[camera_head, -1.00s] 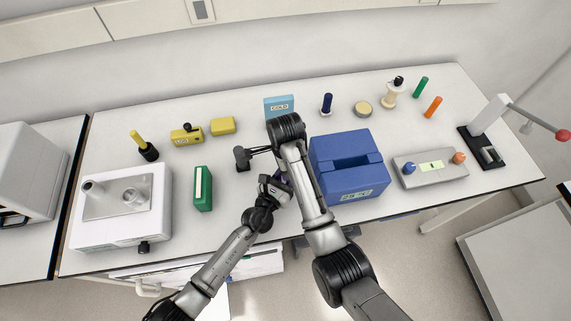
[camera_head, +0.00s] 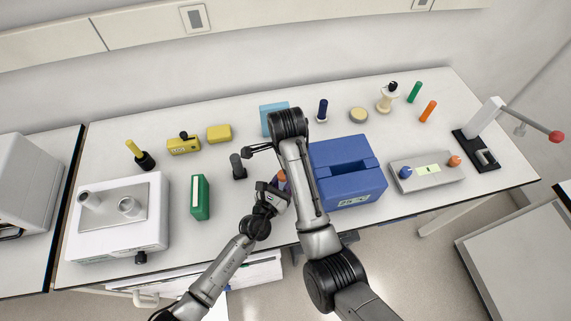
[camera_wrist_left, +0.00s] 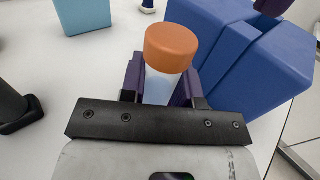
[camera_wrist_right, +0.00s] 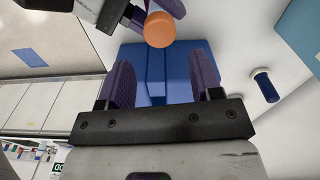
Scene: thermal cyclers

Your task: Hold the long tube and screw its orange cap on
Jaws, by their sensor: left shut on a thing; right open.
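The long tube (camera_wrist_left: 160,88) is pale and translucent, with the orange cap (camera_wrist_left: 172,48) sitting on its top; I cannot tell how tightly it is seated. My left gripper (camera_wrist_left: 160,90) is shut around the tube below the cap, in front of the blue box. The cap also shows in the head view (camera_head: 282,180) beside my right arm, and at the top of the right wrist view (camera_wrist_right: 159,29). My right gripper (camera_wrist_right: 160,82) is open and empty, its purple fingers apart, with the cap outside them. In the head view my right arm hides its fingers.
The blue box (camera_head: 345,170) stands just right of the tube. A dark grey cylinder (camera_head: 237,166) and a green box (camera_head: 200,197) stand to the left. A light-blue box (camera_head: 268,120) and a dark-blue tube (camera_head: 322,109) are behind.

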